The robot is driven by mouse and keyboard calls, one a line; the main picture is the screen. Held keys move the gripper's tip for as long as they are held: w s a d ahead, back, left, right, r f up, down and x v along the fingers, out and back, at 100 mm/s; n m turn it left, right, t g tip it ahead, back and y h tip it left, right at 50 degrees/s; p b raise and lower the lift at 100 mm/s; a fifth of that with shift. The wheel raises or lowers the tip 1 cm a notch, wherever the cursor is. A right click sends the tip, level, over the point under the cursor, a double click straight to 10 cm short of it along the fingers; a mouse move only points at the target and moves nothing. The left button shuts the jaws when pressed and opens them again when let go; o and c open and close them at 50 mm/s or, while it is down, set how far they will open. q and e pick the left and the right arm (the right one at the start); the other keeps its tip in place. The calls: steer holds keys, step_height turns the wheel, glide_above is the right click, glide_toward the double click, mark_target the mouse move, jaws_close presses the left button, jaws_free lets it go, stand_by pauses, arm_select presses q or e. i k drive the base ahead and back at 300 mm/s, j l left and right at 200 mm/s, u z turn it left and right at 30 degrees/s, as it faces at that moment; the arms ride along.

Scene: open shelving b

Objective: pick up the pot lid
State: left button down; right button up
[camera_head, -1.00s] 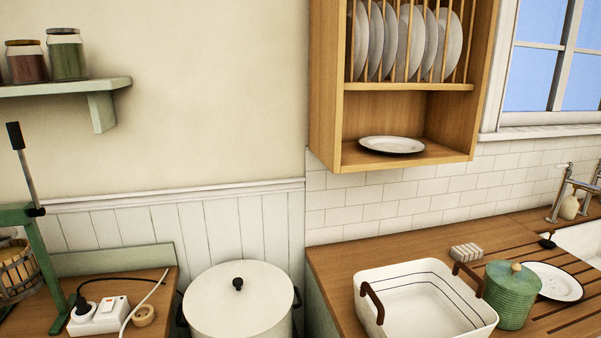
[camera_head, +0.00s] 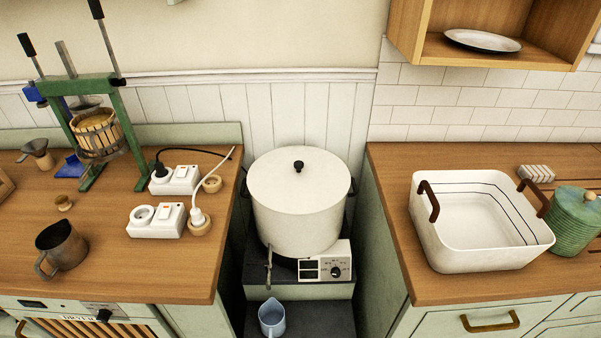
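The pot lid (camera_head: 277,184) is white with a small black knob (camera_head: 298,166). It sits on a large white pot (camera_head: 297,232) with dark side handles. The pot stands on a hot plate (camera_head: 320,269) with a dial, in the gap between two wooden counters. Neither of my grippers is in view.
The left counter (camera_head: 205,280) holds a green press (camera_head: 125,125), power sockets (camera_head: 156,221) and a metal jug (camera_head: 61,246). The right counter (camera_head: 392,185) holds a white basin (camera_head: 430,235) and a green canister (camera_head: 572,222). A blue jug (camera_head: 272,318) stands below the hot plate.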

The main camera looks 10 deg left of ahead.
mark_target(294, 179)
steer(key=l, duration=1)
steer(key=k+l, duration=0.15)
steer(key=l, duration=0.85)
steer(key=i+u, duration=0.05)
